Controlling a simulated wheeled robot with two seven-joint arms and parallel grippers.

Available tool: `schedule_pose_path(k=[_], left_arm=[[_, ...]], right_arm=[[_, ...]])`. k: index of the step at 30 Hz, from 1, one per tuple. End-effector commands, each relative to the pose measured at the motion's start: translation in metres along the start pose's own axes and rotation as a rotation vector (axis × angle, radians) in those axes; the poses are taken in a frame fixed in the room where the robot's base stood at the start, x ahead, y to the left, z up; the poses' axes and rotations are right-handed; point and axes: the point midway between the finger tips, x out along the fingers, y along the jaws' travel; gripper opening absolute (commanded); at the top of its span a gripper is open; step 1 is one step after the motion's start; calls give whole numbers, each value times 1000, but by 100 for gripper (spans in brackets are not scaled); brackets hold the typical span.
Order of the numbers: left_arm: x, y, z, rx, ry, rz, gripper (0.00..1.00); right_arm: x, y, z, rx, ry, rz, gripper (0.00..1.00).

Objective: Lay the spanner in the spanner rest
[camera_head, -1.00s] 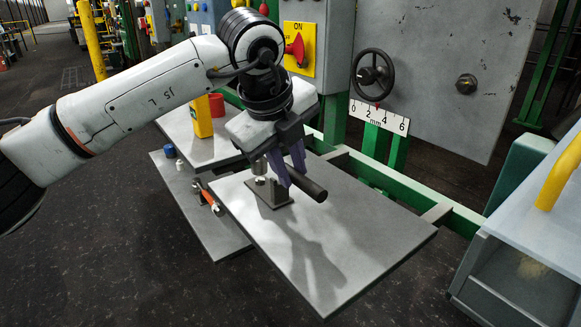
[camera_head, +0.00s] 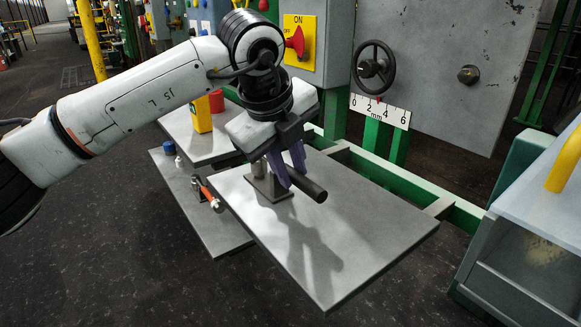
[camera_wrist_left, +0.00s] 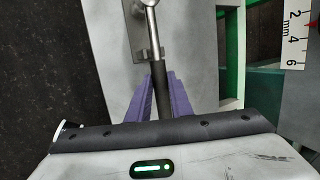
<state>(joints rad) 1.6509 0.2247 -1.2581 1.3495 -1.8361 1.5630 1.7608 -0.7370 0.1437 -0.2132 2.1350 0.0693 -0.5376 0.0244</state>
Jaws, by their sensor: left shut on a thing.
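My left gripper (camera_head: 292,176) has purple fingers shut on the dark grip of a bar-like tool, the spanner (camera_head: 308,186). Its dark end sticks out to the right of the fingers. In the left wrist view the dark grip (camera_wrist_left: 159,75) lies between both fingers, and a bright metal shank runs on to a rounded part at the top edge. A grey stand with a flat base, seemingly the spanner rest (camera_head: 271,189), stands on the grey table just left of the fingers. The spanner's metal end is over or at this stand; contact cannot be told. My right gripper is out of view.
The grey table (camera_head: 340,240) is otherwise clear. A lower shelf at left holds an orange-handled tool (camera_head: 207,192) and a blue-capped item (camera_head: 169,148). A handwheel (camera_head: 373,67) and mm scale (camera_head: 380,110) are at the back.

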Motion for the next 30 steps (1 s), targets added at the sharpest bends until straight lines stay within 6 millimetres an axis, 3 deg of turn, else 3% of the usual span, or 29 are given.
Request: schedule_pose_path(k=[27,28,30], left_arm=[[12,5,-2,0,-1,-2,0],[12,5,-2,0,-1,-2,22],[12,5,-2,0,-1,-1,34]], right_arm=[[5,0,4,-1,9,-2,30],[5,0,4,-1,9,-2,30],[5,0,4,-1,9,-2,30]])
